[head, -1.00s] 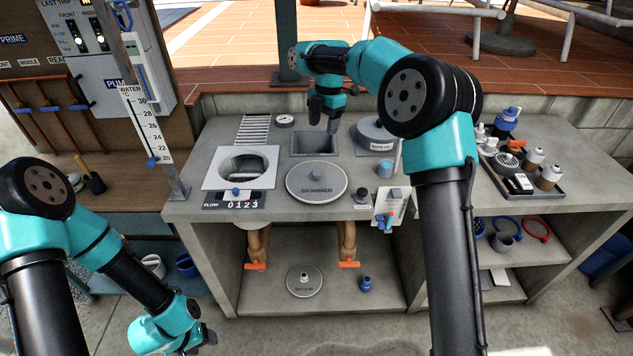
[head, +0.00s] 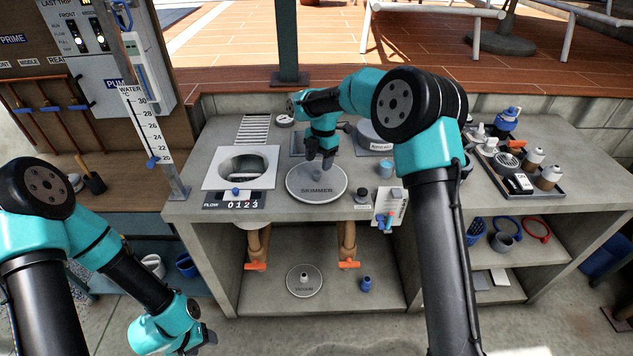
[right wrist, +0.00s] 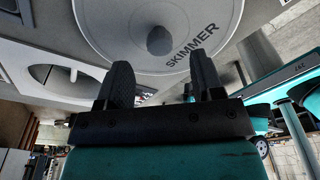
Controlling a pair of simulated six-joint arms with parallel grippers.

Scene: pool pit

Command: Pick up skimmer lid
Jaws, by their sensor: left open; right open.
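The skimmer lid (head: 302,190) is a round grey disc marked SKIMMER, lying flat on the concrete counter. My right gripper (head: 320,163) is open above the lid's far half, pointing down. In the right wrist view the lid (right wrist: 105,30) fills the top, and its dark round knob (right wrist: 160,41) shows just beyond and between the open fingertips (right wrist: 162,72). Nothing is between the fingers. In the head view the knob is hidden by my right gripper. My left gripper (head: 203,340) is open and low at the front left, away from the counter.
Left of the lid is a white-framed round opening (head: 214,182), with the FLOW number strip (head: 240,200) below it. A grey basket lid (head: 372,138) stands behind right. A small gauge card (head: 389,207) is at the front edge. A tray of bottles (head: 545,185) is at the right.

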